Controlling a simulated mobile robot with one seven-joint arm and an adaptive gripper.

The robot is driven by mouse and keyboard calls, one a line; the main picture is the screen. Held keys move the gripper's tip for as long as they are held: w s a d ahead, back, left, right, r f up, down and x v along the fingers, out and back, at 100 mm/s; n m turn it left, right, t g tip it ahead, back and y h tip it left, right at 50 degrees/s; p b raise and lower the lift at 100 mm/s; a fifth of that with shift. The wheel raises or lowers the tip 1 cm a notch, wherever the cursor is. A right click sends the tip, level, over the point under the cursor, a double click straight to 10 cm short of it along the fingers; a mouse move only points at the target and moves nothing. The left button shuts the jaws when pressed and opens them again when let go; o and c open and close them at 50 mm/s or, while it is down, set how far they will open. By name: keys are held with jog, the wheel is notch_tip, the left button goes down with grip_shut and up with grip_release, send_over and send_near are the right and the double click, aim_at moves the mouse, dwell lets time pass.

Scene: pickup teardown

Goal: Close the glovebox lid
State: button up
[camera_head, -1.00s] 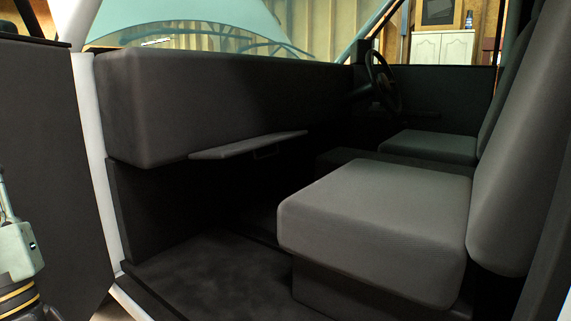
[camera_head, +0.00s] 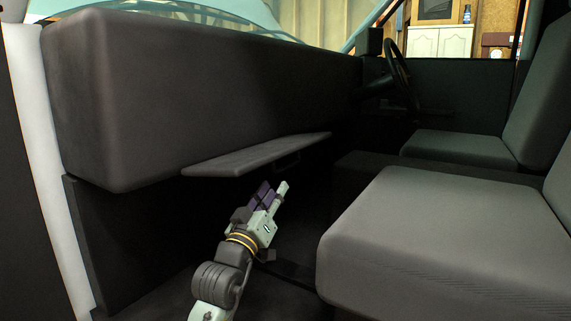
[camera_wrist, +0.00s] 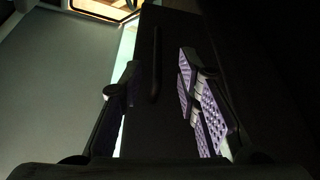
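The glovebox lid (camera_head: 250,156) is a thin dark grey panel. In the head view it sticks out from the lower edge of the dashboard, tilted and open, with a small handle (camera_head: 287,166) under its outer edge. My gripper (camera_head: 273,188) is below the lid's outer edge, pointing up and to the right, apparently apart from it. In the wrist view my gripper (camera_wrist: 158,62) has its purple-padded fingers spread, with nothing held between them. A dark bar-shaped handle (camera_wrist: 155,65) shows beyond the fingers; I cannot tell for certain whether it is the lid's.
The dashboard (camera_head: 220,90) spans above the lid. The near seat (camera_head: 430,235) stands to the right of my arm. A steering wheel (camera_head: 400,75) and far seat (camera_head: 460,149) are farther back. Dark footwell space lies under the lid.

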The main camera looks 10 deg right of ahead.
aim_at(289, 166)
jog(key=p+x, duration=0.2)
jog(key=x, duration=0.8)
jog(key=shift+s+d+r, duration=0.1)
jog(key=shift+r, duration=0.1)
grip_shut()
dwell(0.5)
